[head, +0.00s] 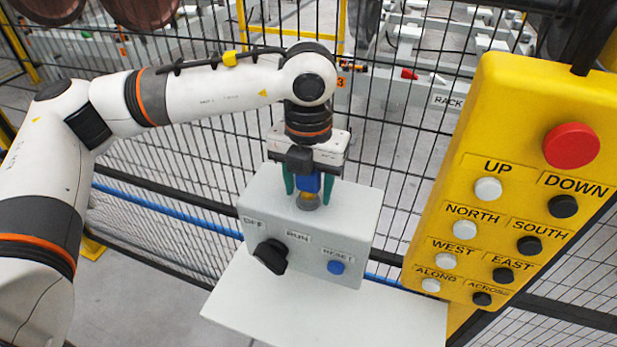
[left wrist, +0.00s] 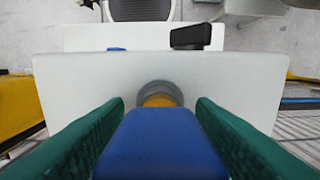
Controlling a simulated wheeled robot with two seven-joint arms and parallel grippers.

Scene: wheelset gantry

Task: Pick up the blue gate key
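The blue gate key (head: 308,184) stands upright in a round yellow-and-grey lock (head: 307,201) on top of a light grey control box (head: 340,222). My left gripper (head: 308,188) points down over it, with one green finger on either side of the key. In the left wrist view the blue key (left wrist: 165,145) fills the space between the fingertips (left wrist: 160,108), with narrow gaps at its sides, so the fingers look open around it. The lock (left wrist: 159,97) shows just beyond the key. My right gripper is not in view.
The box front has a black OFF/RUN knob (head: 270,256) and a blue RESET button (head: 335,267). A pale shelf (head: 330,312) extends below. A yellow push-button pendant (head: 490,150) hangs at the right. Black mesh fence (head: 400,130) stands behind the box.

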